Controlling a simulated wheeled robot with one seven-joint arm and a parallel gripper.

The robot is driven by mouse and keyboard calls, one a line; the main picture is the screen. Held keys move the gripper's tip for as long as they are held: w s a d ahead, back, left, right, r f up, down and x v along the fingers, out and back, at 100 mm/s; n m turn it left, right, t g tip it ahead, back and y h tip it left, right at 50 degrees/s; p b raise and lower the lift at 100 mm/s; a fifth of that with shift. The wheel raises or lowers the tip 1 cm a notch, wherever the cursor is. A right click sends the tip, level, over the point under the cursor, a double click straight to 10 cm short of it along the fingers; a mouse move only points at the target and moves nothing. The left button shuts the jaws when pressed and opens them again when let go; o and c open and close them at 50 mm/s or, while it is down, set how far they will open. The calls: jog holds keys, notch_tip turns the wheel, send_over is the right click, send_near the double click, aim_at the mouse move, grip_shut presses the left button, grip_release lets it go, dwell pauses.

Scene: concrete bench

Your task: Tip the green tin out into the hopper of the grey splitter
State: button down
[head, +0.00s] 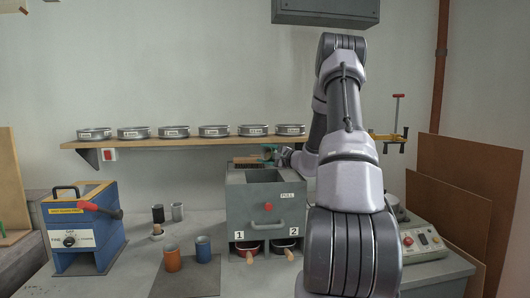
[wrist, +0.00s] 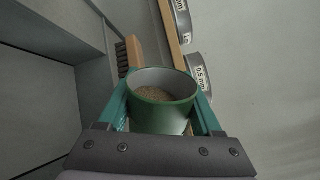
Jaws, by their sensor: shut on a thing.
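My gripper (wrist: 160,112) is shut on the green tin (wrist: 160,117) in the wrist view, with one teal finger on each side of it. The tin is close to upright, open at the top, and holds a tan grainy material (wrist: 154,93). In the head view my gripper (head: 270,152) is small and partly hidden behind my arm, above the back right of the grey splitter (head: 235,218). The splitter's open hopper (head: 262,176) faces up and looks empty. A red knob and two numbered bays with wooden-handled pans show on its front.
A blue machine (head: 88,232) stands at left. Orange (head: 172,260) and blue (head: 203,249) tins stand on a dark mat. A shelf (head: 120,143) with several sieves (head: 174,132) runs behind. A brush (wrist: 131,52) lies beyond the tin. A control box (head: 422,242) stands at right.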

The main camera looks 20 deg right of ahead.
jog(key=f+n, duration=0.1)
jog(key=n, duration=0.2)
jog(key=shift+s+a+f, duration=0.1)
jog(key=shift+a+f, duration=0.2)
jog(key=shift+f, duration=0.05)
jog(key=n, duration=0.2)
jog(key=a+n, duration=0.1)
jog(key=n, duration=0.1)
jog(key=shift+s, duration=0.2)
jog(key=shift+s+a+r+n, duration=0.1)
jog(key=shift+a+n, duration=0.1)
jog(key=shift+n, duration=0.55)
jog(key=shift+s+a+r+n, duration=0.1)
jog(key=shift+a+n, duration=0.05)
jog(key=shift+n, duration=0.6)
